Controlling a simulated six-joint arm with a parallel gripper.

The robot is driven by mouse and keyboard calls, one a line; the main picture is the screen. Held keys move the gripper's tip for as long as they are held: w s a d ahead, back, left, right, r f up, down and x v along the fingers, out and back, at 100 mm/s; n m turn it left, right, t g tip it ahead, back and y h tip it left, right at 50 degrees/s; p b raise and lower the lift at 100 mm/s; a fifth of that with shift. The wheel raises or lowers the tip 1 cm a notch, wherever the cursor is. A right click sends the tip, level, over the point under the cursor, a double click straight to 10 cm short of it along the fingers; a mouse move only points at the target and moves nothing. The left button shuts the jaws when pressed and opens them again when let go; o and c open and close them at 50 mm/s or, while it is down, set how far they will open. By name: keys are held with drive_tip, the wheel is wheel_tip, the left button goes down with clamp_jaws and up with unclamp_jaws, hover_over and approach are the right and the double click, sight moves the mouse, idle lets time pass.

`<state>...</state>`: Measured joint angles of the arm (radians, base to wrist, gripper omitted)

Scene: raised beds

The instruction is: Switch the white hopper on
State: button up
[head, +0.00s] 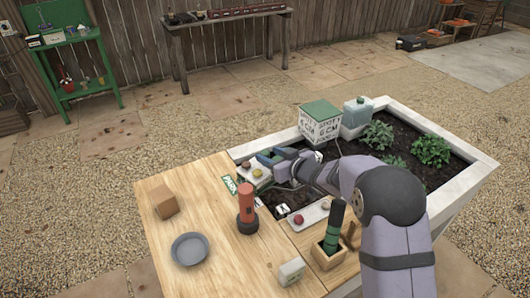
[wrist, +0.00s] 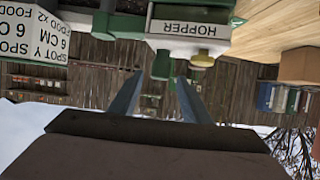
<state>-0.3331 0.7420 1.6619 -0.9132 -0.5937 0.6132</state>
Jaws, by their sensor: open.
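In the wrist view a white unit (wrist: 238,35) carries a plate (wrist: 190,28) reading HOPPER. A yellow knob (wrist: 203,58) shows just below that plate, close to the right finger. Whether fingers touch a knob is unclear.
A white box with a green lid (head: 320,122) and a translucent jug (head: 356,112) stand behind my arm. A red-and-black torch (head: 246,205) stands upright on the wooden top. A grey bowl (head: 189,249) and wooden block (head: 164,201) lie left.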

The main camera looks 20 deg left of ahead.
sight(267, 153)
drive_tip(key=shift+x, duration=1.9)
drive_tip(key=shift+p, duration=0.35)
clamp_jaws()
